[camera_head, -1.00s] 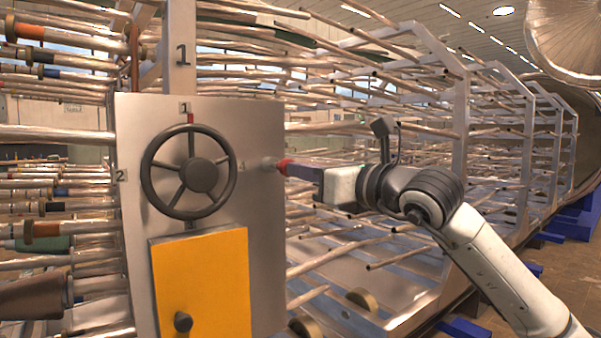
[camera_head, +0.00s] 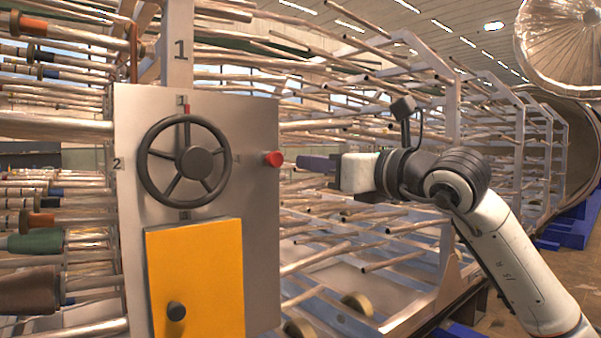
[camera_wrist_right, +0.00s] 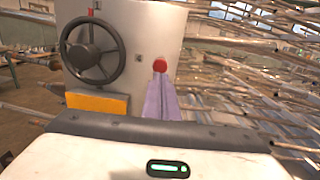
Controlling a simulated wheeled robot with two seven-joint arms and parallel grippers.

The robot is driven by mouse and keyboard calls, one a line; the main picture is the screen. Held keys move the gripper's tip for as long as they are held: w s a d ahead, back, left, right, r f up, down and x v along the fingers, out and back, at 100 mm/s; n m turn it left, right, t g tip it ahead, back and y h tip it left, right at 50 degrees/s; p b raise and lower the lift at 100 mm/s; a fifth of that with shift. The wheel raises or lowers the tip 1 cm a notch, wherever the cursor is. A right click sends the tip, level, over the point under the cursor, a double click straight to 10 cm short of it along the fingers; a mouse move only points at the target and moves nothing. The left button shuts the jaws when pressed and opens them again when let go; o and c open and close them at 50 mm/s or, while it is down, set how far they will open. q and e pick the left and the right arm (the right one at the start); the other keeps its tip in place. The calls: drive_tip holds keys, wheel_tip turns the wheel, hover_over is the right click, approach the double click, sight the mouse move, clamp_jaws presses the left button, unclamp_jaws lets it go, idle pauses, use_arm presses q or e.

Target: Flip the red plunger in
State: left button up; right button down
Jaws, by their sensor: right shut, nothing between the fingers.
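The red plunger (camera_head: 273,158) is a small red knob on the right side of the grey panel (camera_head: 255,215), right of the black handwheel. It also shows in the right wrist view (camera_wrist_right: 160,66), just beyond the fingertips. My right gripper (camera_head: 303,163) has purple-grey fingers that are shut and empty. They point left at the plunger, with a visible gap between the tips and the knob in the head view. In the wrist view the fingers (camera_wrist_right: 161,90) line up just below the knob. My left gripper is not in view.
A black handwheel (camera_head: 186,162) and a yellow door (camera_head: 196,280) with a black knob (camera_head: 176,311) are on the panel. Metal rods (camera_head: 370,235) and a frame (camera_head: 450,140) stand behind and right of my arm. Rods with coloured spools lie left.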

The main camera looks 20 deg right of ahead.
drive_tip(key=b+v, duration=0.1)
drive_tip(key=v, duration=0.6)
drive_tip(key=shift+f, duration=0.15)
drive_tip(key=shift+d, duration=0.1)
drive_tip(key=s+a+f+m+g+y, duration=0.2)
drive_tip(key=a+f+m+g+y, duration=0.3)
drive_tip(key=a+f+y, duration=0.95)
drive_tip(key=s+d+f+m+t+h+p, duration=0.1)
drive_tip(key=d+f+m+t+h, duration=0.15)
drive_tip(key=f+m+h, duration=0.9)
drive_tip(key=s+d+f+m+t+h+p, duration=0.15)
drive_tip(key=d+f+m+h, duration=0.3)
drive_tip(key=f+m, duration=1.3)
drive_tip(key=s+a+f+m+g, duration=0.1)
drive_tip(key=s+f+g, duration=0.3)
drive_tip(key=s+f, duration=0.5)
drive_tip(key=s+a+f+m+g+h, duration=0.1)
drive_tip(key=s+a+f+m+g, duration=0.1)
drive_tip(key=s+f, duration=0.8)
wheel_tip(320, 180, down, 6)
drive_tip(key=shift+a+f+m+g, duration=0.2)
drive_tip(key=shift+a+m+g, duration=0.1)
drive_tip(key=shift+g, duration=0.6)
